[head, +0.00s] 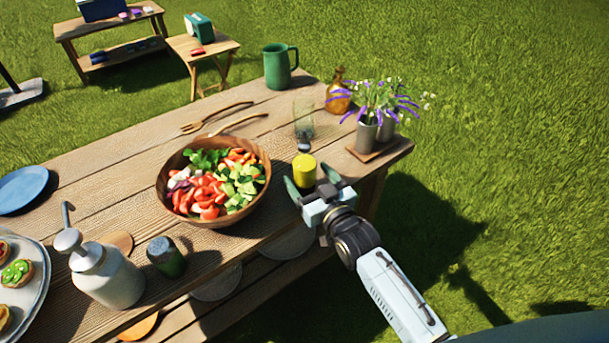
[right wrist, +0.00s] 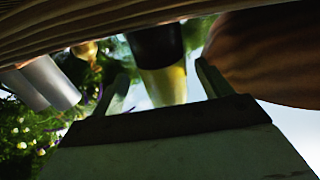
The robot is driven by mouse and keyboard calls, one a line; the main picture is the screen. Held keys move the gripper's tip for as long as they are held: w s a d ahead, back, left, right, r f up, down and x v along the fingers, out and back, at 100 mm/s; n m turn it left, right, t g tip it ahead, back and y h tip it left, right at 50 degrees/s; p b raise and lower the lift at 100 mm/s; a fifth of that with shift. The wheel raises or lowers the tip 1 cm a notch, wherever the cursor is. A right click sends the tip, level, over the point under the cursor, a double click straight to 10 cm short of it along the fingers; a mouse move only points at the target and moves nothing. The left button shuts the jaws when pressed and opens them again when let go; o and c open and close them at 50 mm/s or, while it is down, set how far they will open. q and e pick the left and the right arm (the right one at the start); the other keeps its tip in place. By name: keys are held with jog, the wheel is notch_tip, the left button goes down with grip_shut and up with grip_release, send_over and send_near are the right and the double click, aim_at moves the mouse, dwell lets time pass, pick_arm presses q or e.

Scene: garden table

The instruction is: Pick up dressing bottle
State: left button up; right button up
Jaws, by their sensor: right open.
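The dressing bottle (head: 304,170) is small, with yellow contents and a dark cap. It stands upright on the wooden table, right of the salad bowl. My right gripper (head: 309,189) is open, with its fingers at the near side of the bottle, one to each side. In the right wrist view the bottle (right wrist: 165,75) shows between the two fingertips (right wrist: 160,85), upside down in the picture. I cannot tell whether the fingers touch it. My left gripper is not in view.
The wooden salad bowl (head: 168,197) is close on the left. A clear glass (head: 303,118) stands just behind the bottle. Flower pots (head: 367,136), an amber bottle (head: 339,98) and a green mug (head: 277,68) stand farther back. A white pump bottle (head: 107,278) and a dark green jar (head: 166,258) are at the front left.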

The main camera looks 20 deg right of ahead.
aim_at(301, 169)
jog(key=w, duration=0.1)
jog(key=w+a, duration=0.1)
jog(key=shift+w+f, duration=0.1)
jog(key=shift+w, duration=0.25)
jog(key=shift+w+b, duration=0.3)
jog(key=shift+w, duration=0.15)
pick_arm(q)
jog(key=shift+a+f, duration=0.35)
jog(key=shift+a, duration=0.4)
